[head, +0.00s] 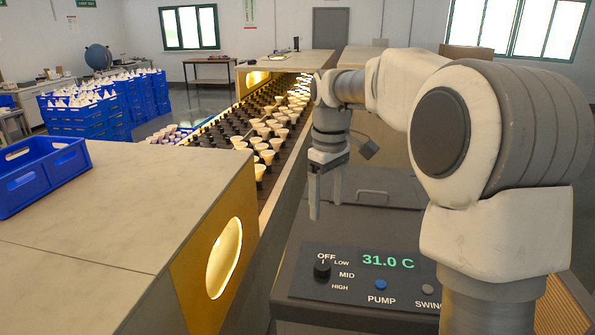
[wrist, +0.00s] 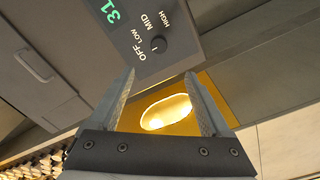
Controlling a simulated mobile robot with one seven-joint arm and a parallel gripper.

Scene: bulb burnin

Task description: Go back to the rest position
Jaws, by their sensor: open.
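My gripper (head: 327,195) hangs pointing down in front of the dark grey machine in the head view, with its fingers apart and nothing between them. In the wrist view my gripper (wrist: 165,98) also shows open and empty. The machine's control panel (head: 365,276) has a black knob (head: 322,270), a blue PUMP button, a SWING button and a green display reading 31.0 C. The knob's pointer appears to be at OFF. The knob also shows in the wrist view (wrist: 159,44), apart from the fingers.
A long conveyor (head: 272,207) with rows of bulbs runs away to the left of the machine. A yellow end panel (head: 190,270) with a lit oval opening stands at front left. A blue crate (head: 40,172) sits on the left top. Stacked blue crates (head: 98,121) stand behind.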

